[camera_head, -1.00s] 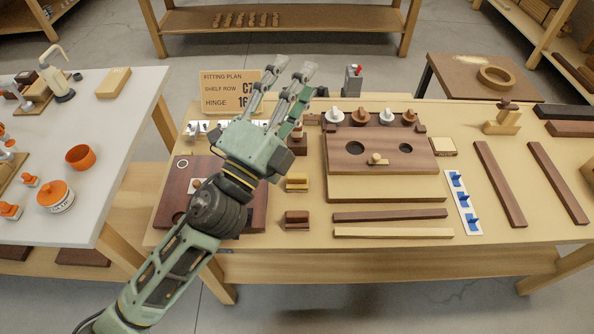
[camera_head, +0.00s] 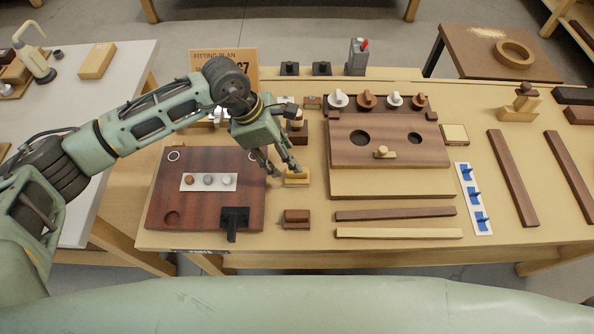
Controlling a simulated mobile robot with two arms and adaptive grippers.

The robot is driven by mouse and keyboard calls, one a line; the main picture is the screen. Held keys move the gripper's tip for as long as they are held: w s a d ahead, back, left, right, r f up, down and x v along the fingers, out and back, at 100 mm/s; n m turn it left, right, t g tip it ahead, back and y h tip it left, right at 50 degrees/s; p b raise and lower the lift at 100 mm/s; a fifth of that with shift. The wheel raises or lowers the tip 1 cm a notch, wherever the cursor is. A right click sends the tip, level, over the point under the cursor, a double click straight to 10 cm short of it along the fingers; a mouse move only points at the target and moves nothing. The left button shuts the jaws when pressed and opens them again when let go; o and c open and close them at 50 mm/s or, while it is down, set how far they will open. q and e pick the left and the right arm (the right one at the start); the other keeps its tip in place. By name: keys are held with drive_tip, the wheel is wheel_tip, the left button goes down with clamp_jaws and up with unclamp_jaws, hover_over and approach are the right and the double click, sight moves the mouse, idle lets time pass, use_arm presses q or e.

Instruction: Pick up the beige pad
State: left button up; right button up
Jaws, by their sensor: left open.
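The small beige pad (camera_head: 298,180), a low block with a raised grip, lies on the bench between the dark red-brown board and the large fitting panel. My left gripper (camera_head: 286,171) points down at it with its fingers apart. The fingertips are at the pad's upper left side and partly cover it. I cannot tell whether they touch it. Nothing shows between the fingers. My right gripper is not in the picture.
A similar brown block (camera_head: 296,218) lies just below the pad. The red-brown board (camera_head: 205,160) carries a white strip and a black bracket (camera_head: 234,220). The panel (camera_head: 380,184) with knobs stands to the right. A beige square (camera_head: 454,134) lies beyond it.

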sight(297, 175)
use_arm(q)
drive_tip(key=x, duration=0.1)
drive_tip(key=p+x, duration=0.1)
drive_tip(key=x, duration=0.1)
drive_tip(key=p+x, duration=0.1)
drive_tip(key=shift+s+d+f, duration=0.2)
drive_tip(key=shift+s+d, duration=0.05)
drive_tip(key=shift+d, duration=0.15)
drive_tip(key=shift+d+f, duration=0.1)
drive_tip(key=shift+f, duration=0.2)
clamp_jaws()
drive_tip(key=shift+r, duration=0.1)
